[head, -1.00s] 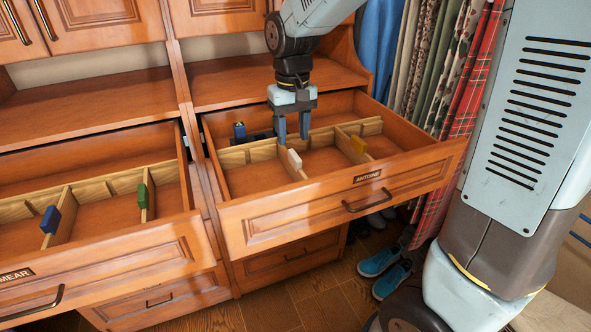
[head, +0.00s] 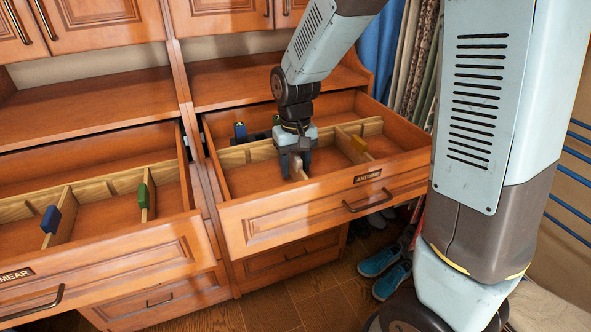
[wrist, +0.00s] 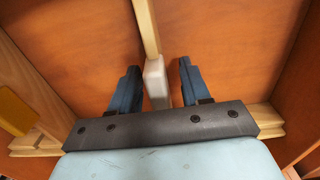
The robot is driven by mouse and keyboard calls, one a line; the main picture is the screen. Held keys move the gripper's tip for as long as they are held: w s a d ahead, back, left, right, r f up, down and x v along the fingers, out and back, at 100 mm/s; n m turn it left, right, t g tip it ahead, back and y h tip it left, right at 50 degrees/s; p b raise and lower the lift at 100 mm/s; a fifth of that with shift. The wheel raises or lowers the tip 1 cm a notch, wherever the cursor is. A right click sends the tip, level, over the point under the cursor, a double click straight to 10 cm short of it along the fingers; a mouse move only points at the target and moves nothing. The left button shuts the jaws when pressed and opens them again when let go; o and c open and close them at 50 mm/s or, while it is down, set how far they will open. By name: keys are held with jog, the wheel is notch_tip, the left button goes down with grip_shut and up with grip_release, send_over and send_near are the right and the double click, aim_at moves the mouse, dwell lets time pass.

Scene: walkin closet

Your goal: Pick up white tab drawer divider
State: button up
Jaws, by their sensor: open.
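The white tab divider (wrist: 156,82) is a thin wooden slat with a white tab on it. It stands in the open right-hand drawer labelled ANTOINE (head: 330,200). My gripper (wrist: 157,88) is open, with one blue finger on each side of the white tab. In the wrist view, small gaps show between the tab and both fingers. In the head view my gripper (head: 296,165) is down inside the drawer and hides most of the tab; part of the wooden slat (head: 299,172) shows below it.
A yellow tab divider (head: 359,144) stands to the right in the same drawer. A dark item with a blue top (head: 240,132) sits at the back left. The left drawer holds blue (head: 50,219) and green (head: 143,196) tab dividers. Clothes hang at the right; blue shoes are on the floor.

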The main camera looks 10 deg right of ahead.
jog(key=shift+c, duration=0.2)
grip_shut()
jog(key=shift+r, duration=0.1)
